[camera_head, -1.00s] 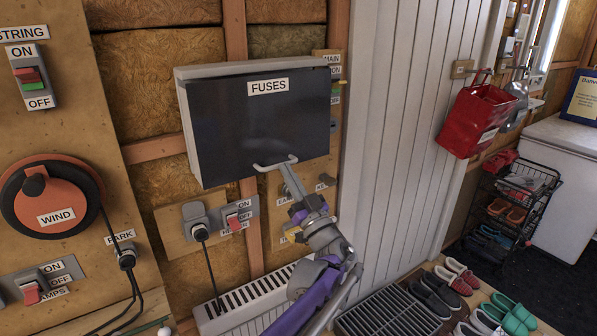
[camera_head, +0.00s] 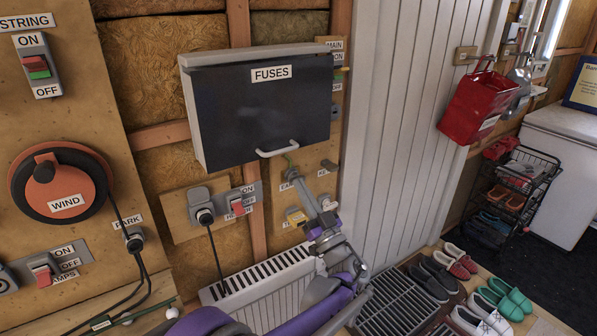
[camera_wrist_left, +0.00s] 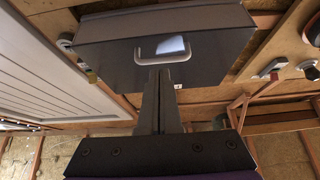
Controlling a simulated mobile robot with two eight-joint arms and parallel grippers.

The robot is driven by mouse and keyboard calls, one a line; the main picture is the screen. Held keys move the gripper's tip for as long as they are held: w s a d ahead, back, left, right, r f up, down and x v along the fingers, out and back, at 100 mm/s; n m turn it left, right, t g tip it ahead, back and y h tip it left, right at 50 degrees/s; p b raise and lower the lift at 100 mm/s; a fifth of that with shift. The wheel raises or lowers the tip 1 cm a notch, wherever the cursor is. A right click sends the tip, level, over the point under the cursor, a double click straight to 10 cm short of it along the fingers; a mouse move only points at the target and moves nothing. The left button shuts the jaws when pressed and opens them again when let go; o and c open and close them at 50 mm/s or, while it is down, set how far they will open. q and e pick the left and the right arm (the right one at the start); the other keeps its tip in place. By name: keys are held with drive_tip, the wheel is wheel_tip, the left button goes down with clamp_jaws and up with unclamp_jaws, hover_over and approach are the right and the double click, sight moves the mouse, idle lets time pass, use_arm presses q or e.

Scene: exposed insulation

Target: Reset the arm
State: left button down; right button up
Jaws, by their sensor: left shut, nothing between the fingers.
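My left gripper (camera_head: 292,176) is shut and empty. It sits just below the closed fuse box (camera_head: 225,108) and its grey handle (camera_head: 277,150), with a small gap between the fingertips and the handle. In the left wrist view the shut fingers (camera_wrist_left: 160,80) point towards the box front (camera_wrist_left: 110,62), and the handle (camera_wrist_left: 188,47) shows just beyond the tips. My left arm comes up from the bottom of the head view. My right gripper is not in view.
Left of the box are the orange WIND reel (camera_head: 62,182) and a switch board. A white radiator (camera_head: 262,285) stands below. A white panelled door is to the right, with shoes (camera_head: 468,265), a red bag (camera_head: 477,105) and a black rack (camera_head: 515,190) beyond.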

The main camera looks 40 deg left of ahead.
use_arm(q)
drive_tip(key=shift+s+d+f, duration=0.1)
drive_tip(key=shift+d+f, duration=0.05)
drive_tip(key=shift+f, duration=0.3)
drive_tip(key=shift+s+d+f, duration=0.1)
drive_tip(key=shift+f, duration=0.3)
drive_tip(key=s+f+m+g+h+p, duration=0.45)
drive_tip(key=s+f+m+h, duration=0.2)
drive_tip(key=s+h, duration=0.55)
drive_tip(key=s+d+f+m+h+p, duration=0.2)
drive_tip(key=s+d+f+m+h, duration=0.1)
drive_tip(key=s+d+h, duration=0.2)
drive_tip(key=s+d+f+m+h+p, duration=0.3)
drive_tip(key=s+d, duration=0.6)
drive_tip(key=d, duration=0.5)
drive_tip(key=f+m+h, duration=0.1)
drive_tip(key=h, duration=0.1)
drive_tip(key=shift+t+h+p, duration=0.3)
drive_tip(key=shift+t+p, duration=0.05)
drive_tip(key=shift+f, duration=0.1)
